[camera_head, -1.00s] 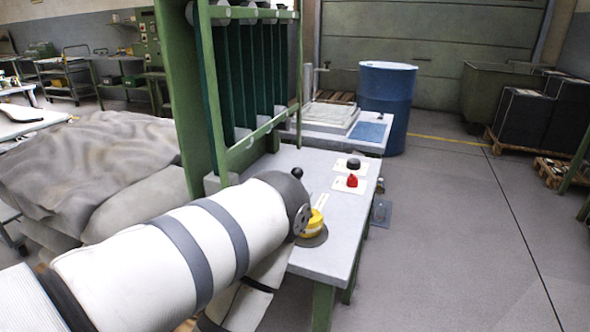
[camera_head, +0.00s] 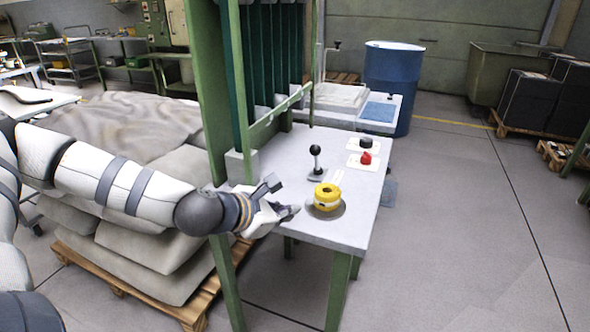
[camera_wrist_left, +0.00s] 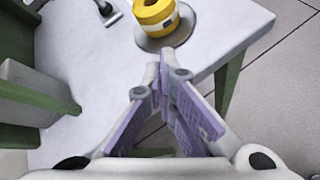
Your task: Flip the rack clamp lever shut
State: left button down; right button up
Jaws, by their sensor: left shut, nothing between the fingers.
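A lever with a black ball knob (camera_head: 315,151) stands about upright on a dark base on the grey table (camera_head: 325,236), beside the green rack (camera_head: 205,90). I take it for the rack clamp lever. In the left wrist view only the lever's base (camera_wrist_left: 108,14) shows at the top edge. My left gripper (camera_head: 292,212) is at the table's near left edge, nearer to me than the lever and apart from it. Its fingers (camera_wrist_left: 160,75) are shut and empty. My right gripper is not in view.
A yellow ring-shaped part (camera_head: 327,195) sits on a round grey disc just right of my left gripper. A red button (camera_head: 366,158) and a black knob (camera_head: 366,142) are farther back. Stacked sacks (camera_head: 165,240) on a pallet fill the left. Floor is free at right.

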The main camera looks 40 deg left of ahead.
pick_arm(q)
jog(key=w+a+r+n+t+y, duration=0.1)
jog(key=a+r+n+t, duration=0.1)
jog(key=a+r+n, duration=0.3)
jog(key=shift+w+a+r+n, duration=0.15)
jog(key=shift+a+r+n, duration=0.15)
jog(key=shift+r+n, duration=0.3)
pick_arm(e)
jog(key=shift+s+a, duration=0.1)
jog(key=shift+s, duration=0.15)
pick_arm(q)
jog(key=shift+f, duration=0.15)
jog(key=b+x, duration=0.2)
jog(key=x, duration=0.2)
jog(key=f+b+x, duration=0.1)
jog(key=b+x, duration=0.1)
jog(key=x, duration=0.2)
send_near(317, 160)
jog(key=w+f, duration=0.1)
jog(key=w+b, duration=0.1)
jog(key=shift+w+a+f, duration=0.25)
jog(key=shift+a+f, duration=0.05)
jog(key=shift+f, duration=0.05)
jog(key=shift+w+r, duration=0.15)
jog(key=shift+w, duration=0.2)
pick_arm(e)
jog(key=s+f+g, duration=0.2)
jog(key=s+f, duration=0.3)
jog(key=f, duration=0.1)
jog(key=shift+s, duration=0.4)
